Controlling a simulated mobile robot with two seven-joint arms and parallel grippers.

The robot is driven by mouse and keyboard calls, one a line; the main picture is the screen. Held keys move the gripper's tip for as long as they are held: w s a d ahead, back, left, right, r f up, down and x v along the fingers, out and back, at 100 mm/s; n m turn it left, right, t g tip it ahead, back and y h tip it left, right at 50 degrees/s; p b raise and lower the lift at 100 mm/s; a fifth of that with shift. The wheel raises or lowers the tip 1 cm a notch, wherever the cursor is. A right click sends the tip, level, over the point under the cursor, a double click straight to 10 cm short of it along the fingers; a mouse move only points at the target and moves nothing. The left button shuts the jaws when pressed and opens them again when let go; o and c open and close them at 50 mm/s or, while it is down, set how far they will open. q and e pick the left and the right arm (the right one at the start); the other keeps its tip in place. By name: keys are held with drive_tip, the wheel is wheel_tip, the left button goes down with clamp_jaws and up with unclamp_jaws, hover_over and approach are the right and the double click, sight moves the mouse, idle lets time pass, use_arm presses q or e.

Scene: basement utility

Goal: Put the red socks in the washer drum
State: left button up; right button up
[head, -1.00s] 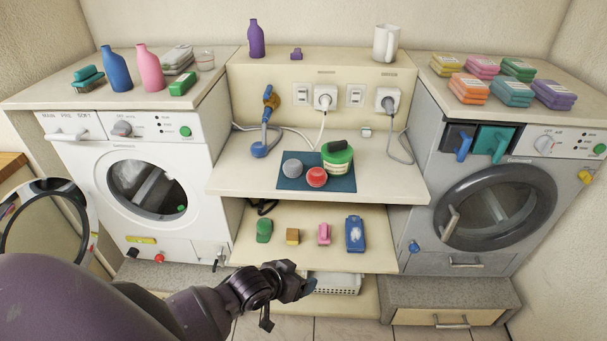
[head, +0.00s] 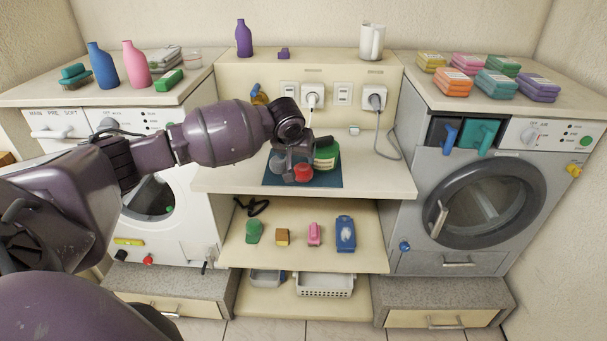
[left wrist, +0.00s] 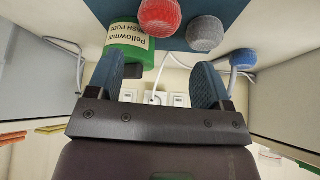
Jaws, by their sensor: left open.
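The red socks (head: 303,174), rolled into a ball, lie on a dark blue mat (head: 325,181) on the middle counter. In the left wrist view the red ball (left wrist: 160,17) is beyond the fingertips, apart from them. My left gripper (head: 288,163) is above the mat, close to the balls; its fingers (left wrist: 156,80) are spread with nothing between them. The white washer (head: 190,225) stands at the left; its round drum opening (head: 150,203) is partly hidden behind my left arm. My right gripper is not in view.
A grey ball (left wrist: 205,34) and a green tub of wash pods (head: 326,156) flank the socks closely. Behind are plugs and cords (head: 376,98). A grey machine (head: 420,235) with a round door stands right. A lower shelf (head: 290,262) holds small items.

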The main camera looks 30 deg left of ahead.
sight(303, 167)
use_arm(q)
drive_tip(key=b+x, duration=0.1)
drive_tip(key=x, duration=0.3)
drive_tip(key=shift+w+a, duration=0.1)
drive_tip(key=shift+a, duration=0.05)
drive_tip(key=shift+b+x, duration=0.35)
drive_tip(key=shift+x, duration=0.75)
drive_tip(key=b+x, duration=0.1)
drive_tip(key=x, duration=0.2)
drive_tip(key=shift+w+f, duration=0.2)
drive_tip(key=shift+w, duration=0.1)
drive_tip(key=shift+w+f, duration=0.15)
drive_tip(key=shift+f, duration=0.1)
drive_tip(key=shift+c, duration=0.6)
drive_tip(key=c, duration=0.6)
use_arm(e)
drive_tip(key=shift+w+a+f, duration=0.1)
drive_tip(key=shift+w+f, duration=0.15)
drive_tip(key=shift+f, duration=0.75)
